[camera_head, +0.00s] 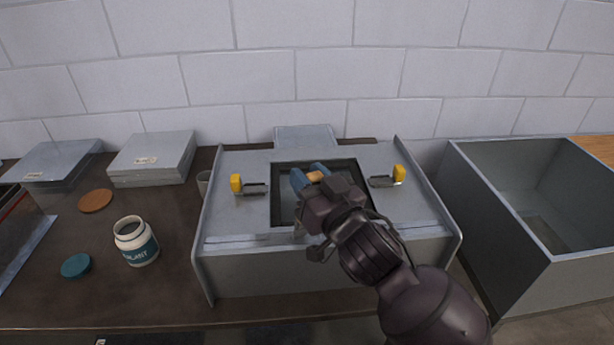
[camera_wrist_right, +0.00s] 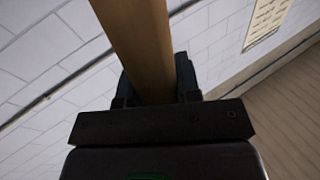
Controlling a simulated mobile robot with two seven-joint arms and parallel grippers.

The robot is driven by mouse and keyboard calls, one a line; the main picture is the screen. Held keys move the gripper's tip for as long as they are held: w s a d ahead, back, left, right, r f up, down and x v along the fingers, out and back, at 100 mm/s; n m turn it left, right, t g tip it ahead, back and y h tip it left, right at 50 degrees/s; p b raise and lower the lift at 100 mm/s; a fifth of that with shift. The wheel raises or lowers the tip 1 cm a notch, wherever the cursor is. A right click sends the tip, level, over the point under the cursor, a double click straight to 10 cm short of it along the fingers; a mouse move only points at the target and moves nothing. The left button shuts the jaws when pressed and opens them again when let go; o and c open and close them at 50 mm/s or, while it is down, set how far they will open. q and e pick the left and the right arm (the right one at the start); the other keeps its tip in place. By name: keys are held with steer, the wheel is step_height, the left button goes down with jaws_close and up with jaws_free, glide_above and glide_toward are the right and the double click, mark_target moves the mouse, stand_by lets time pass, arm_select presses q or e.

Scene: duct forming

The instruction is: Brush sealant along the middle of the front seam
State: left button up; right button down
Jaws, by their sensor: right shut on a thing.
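My right gripper (camera_head: 311,177) is shut on the wooden handle of a brush (camera_head: 315,176), over the framed opening in the grey sheet-metal piece (camera_head: 240,222). In the right wrist view the brown handle (camera_wrist_right: 140,45) runs up between the fingers. The bristles are not visible in either view. A long edge or seam (camera_head: 235,239) runs along the front of the metal piece, partly hidden by my right arm. An open white sealant jar (camera_head: 137,242) with a teal label stands to the left. My left gripper is not in view.
Two toggle clamps with yellow grips (camera_head: 236,183) (camera_head: 398,173) flank the opening. A teal lid (camera_head: 76,265) and a round cork mat (camera_head: 96,200) lie left on the dark bench. Flat grey boxes (camera_head: 150,158) stand behind. A large open grey bin (camera_head: 520,270) is at right.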

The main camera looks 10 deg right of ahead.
steer(key=shift+d, duration=0.1)
steer(key=shift+d+f+p, duration=0.2)
steer(key=shift+d+p, duration=0.3)
steer(key=shift+d, duration=0.95)
steer(key=shift+d, duration=0.1)
steer(key=d+p, duration=0.1)
steer(key=d, duration=0.2)
steer(key=shift+d+r+p, duration=0.1)
steer(key=shift+d+p, duration=0.05)
steer(key=shift+p, duration=0.15)
